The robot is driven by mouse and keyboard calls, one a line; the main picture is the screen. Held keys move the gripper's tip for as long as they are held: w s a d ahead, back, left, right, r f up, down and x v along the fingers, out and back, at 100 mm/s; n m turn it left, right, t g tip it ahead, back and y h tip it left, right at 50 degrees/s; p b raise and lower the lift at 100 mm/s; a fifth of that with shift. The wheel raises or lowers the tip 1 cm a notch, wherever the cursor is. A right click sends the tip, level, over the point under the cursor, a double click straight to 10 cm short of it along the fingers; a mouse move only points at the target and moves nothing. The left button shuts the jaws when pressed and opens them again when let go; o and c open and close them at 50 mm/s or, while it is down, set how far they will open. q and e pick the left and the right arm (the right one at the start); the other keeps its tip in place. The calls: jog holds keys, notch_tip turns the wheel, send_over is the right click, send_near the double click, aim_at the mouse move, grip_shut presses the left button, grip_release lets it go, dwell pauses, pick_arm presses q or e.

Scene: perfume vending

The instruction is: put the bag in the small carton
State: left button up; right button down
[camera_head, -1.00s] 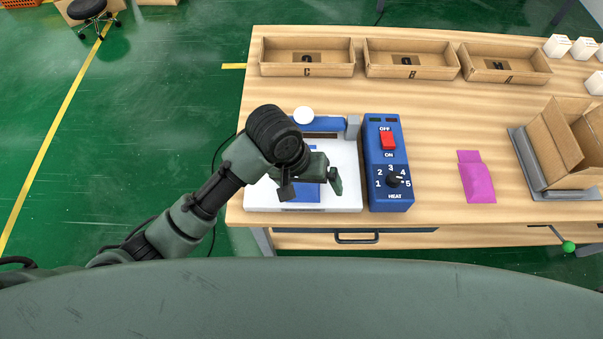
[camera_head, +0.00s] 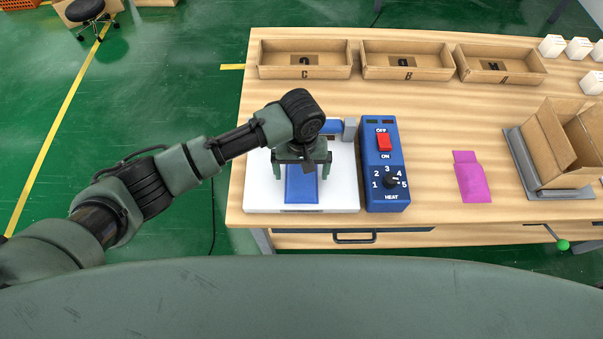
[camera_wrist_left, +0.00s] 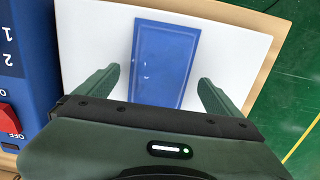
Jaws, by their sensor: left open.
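The magenta bag (camera_head: 471,181) lies flat on the table, right of the blue heat control box. The small open carton (camera_head: 567,143) stands on a grey plate at the table's right side, its flaps up. My left gripper (camera_head: 302,170) is open above the blue pad of the white sealer and holds nothing. In the left wrist view its two fingers (camera_wrist_left: 157,90) are spread on either side of the blue pad (camera_wrist_left: 163,62). The bag and carton are outside the wrist view. My right gripper is not in view.
The blue heat box (camera_head: 384,165) with a red switch stands right of the white sealer base (camera_head: 262,192). Three cardboard trays (camera_head: 304,73) line the back edge. Several white boxes (camera_head: 579,48) stand at the back right. The table between heat box and bag is clear.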

pick_arm(q)
jog(key=shift+f, duration=0.55)
jog(key=c, duration=1.7)
jog(key=shift+r, duration=0.15)
